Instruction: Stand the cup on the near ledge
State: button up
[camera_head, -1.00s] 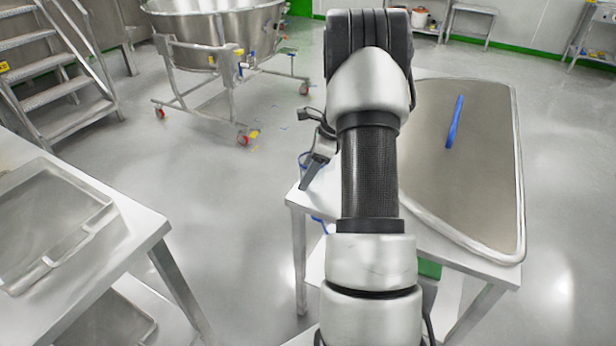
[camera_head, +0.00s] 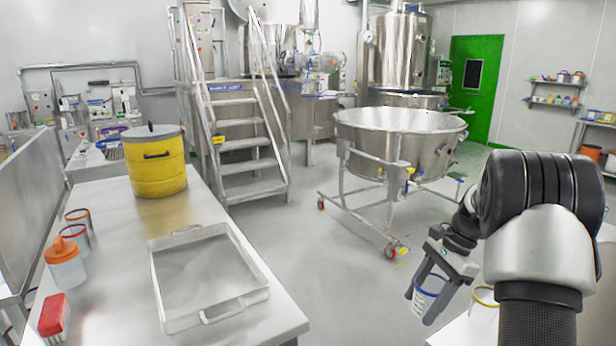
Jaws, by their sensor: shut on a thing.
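The fingers hide part of the cup, which hangs in the air near the left corner of a white table (camera_head: 462,334). No surface is clearly marked as the near ledge, so I cannot tell which it is. A steel table (camera_head: 120,295) stands at the left, apart from my gripper.
The steel table bears a shallow tray (camera_head: 163,308), a yellow drum (camera_head: 157,178), an orange-topped bottle (camera_head: 66,268), a red-topped item (camera_head: 53,316) and rimmed cups (camera_head: 77,218). A yellow-rimmed thing (camera_head: 486,296) is right of my gripper. A wheeled steel vat (camera_head: 400,140) stands beyond; floor between is open.

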jog(key=s+a+r+n+g+h, duration=0.2)
jog(key=s+a+n, duration=0.1)
jog(key=a+n, duration=0.45)
jog(key=s+a+r+n+g+h, duration=0.2)
jog(key=s+a+n+h, duration=0.1)
jog(key=a+n, duration=0.4)
notch_tip(320, 180, up, 8)
jog(key=s+d+n+p, duration=0.1)
jog(key=s+p, duration=0.1)
jog(key=p, duration=1.6)
jog(key=shift+s+d+r+p, duration=0.15)
jog(key=shift+s+r+p, duration=0.05)
jog(key=shift+r+p, duration=0.1)
jog(key=shift+f, duration=0.15)
